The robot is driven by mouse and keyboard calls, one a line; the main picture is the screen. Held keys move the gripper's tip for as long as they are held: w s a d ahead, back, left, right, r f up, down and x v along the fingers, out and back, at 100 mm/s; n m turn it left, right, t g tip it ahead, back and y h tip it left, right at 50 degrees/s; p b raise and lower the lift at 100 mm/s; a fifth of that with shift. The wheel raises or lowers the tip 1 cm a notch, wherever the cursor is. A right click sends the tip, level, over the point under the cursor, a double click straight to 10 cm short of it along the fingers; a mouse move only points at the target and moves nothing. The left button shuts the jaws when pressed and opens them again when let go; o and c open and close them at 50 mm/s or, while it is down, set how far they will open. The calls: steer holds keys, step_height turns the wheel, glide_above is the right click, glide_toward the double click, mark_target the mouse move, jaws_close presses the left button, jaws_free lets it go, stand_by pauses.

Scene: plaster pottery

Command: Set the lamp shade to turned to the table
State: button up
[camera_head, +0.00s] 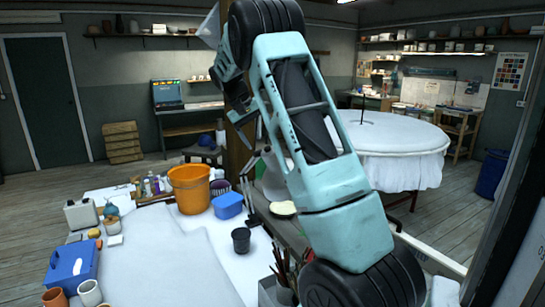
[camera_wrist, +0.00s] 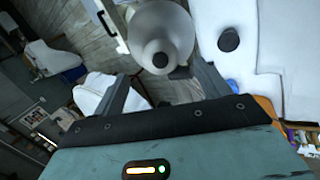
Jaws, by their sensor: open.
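The pale grey lamp shade (camera_wrist: 160,30) shows in the wrist view as a rounded cone with a dark knob at its near end. It lies beyond my gripper (camera_wrist: 159,75), whose two fingers are spread, one toward each side of it, with nothing seen between them. How far the shade is from the fingertips I cannot tell. In the head view, a pale part that looks like the shade (camera_head: 273,176) is mostly hidden behind my arm. My gripper (camera_head: 245,118) is high over the table (camera_head: 190,262), at the arm's left side. The shade's facing is unclear.
The white-covered table bears an orange bucket (camera_head: 190,188), a blue tub (camera_head: 228,206), a black cup (camera_head: 241,240) and a blue toolbox (camera_head: 72,268). A wooden post (camera_head: 240,145) stands close behind my gripper. A round cloth-covered table (camera_head: 395,150) is farther back.

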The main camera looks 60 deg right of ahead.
mark_target(273, 158)
steer(key=p+x, duration=0.2)
steer(key=x, duration=0.8)
